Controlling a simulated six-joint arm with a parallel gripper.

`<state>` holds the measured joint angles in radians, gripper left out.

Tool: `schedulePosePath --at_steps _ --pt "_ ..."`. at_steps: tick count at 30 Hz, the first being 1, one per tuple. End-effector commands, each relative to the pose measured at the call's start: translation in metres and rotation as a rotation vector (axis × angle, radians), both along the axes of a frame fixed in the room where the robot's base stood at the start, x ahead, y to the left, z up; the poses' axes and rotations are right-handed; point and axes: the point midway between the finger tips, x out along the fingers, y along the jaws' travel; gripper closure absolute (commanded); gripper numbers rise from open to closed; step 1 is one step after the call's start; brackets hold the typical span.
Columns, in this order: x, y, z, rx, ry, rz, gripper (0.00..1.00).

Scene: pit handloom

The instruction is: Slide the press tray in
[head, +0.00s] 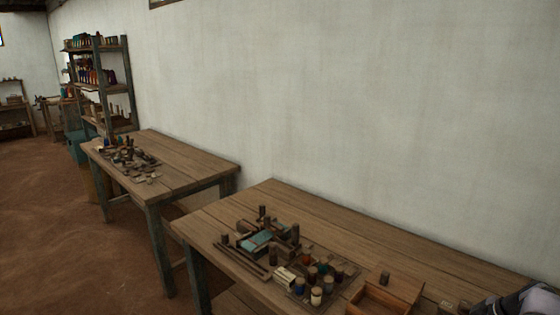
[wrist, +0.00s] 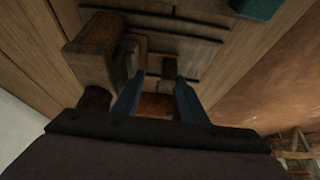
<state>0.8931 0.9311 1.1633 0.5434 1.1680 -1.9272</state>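My gripper (wrist: 160,82) shows in the wrist view with its two blue fingers apart. A brown wooden part (wrist: 157,106) shows in the gap between them; I cannot tell whether either finger touches it. A wooden block assembly (wrist: 100,48) stands just left of the fingers. I cannot tell for certain which part is the press tray. In the head view, an open wooden box (head: 372,303) is cut off by the bottom edge. A grey part of my arm shows at the lower right corner there, and the fingers are not visible in that view.
The near wooden table (head: 310,207) carries a teal-topped wooden fixture (head: 262,240), dark rods and several small jars (head: 316,296). Its back strip by the wall is clear. A second table (head: 190,163) and a shelf rack (head: 100,85) stand farther left. A teal block (wrist: 256,8) shows in the wrist view.

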Motion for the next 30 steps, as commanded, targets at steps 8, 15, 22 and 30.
schedulePosePath --at_steps 8,15,22,30 --pt "0.001 -0.001 0.026 -0.002 -0.002 -0.001 0.61" --pt "0.001 0.0 0.044 -0.001 -0.003 -0.001 0.61" --pt "0.001 0.0 0.046 -0.001 -0.003 -0.001 0.61" --pt "0.002 0.005 0.049 0.003 0.006 -0.006 0.61"
